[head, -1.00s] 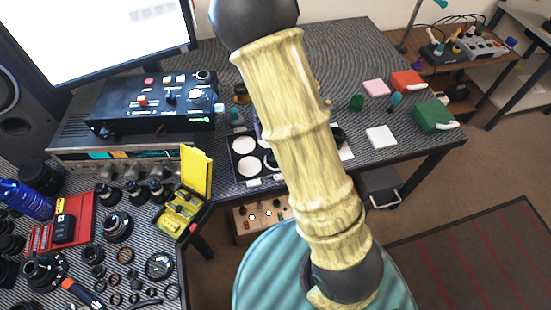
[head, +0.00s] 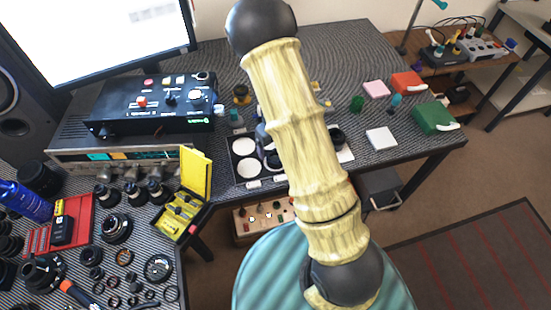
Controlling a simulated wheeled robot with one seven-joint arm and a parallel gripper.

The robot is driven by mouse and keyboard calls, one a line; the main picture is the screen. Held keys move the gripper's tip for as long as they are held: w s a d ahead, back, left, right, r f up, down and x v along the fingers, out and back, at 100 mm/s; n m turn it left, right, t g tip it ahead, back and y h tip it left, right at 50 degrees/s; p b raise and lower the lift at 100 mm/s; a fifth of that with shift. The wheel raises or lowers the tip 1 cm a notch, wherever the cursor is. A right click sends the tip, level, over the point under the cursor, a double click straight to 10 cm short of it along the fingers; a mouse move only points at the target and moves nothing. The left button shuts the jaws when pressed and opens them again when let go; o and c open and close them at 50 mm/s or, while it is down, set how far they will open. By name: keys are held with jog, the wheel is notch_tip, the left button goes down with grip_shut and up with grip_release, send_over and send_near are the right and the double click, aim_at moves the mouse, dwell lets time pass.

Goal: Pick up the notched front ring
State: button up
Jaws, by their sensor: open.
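My arm crosses the middle of the head view and hides part of the desk behind it. My gripper cannot be made out. I cannot pick out the notched front ring for certain. Several dark rings and lens parts lie on the left desk, among them a large round part (head: 158,268) and a smaller ring (head: 124,257). A black tray (head: 232,158) with white round pads stands on the middle desk, partly hidden by my arm. A dark round part (head: 337,135) shows just right of the arm.
A yellow open case (head: 196,172) stands at the desk corner, near a red tray (head: 82,215) and a black control box (head: 150,105). A white square (head: 381,138), a green box (head: 434,117) and a red box (head: 408,82) lie at right.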

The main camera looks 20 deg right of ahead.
jog(key=shift+f, duration=1.15)
jog(key=shift+d+f, duration=0.15)
jog(key=shift+f, duration=1.15)
jog(key=shift+d+f, duration=0.1)
jog(key=shift+f, duration=1.2)
jog(key=c, duration=1.1)
jog(key=shift+o, duration=0.2)
jog(key=shift+r, duration=0.15)
notch_tip(320, 180, up, 10)
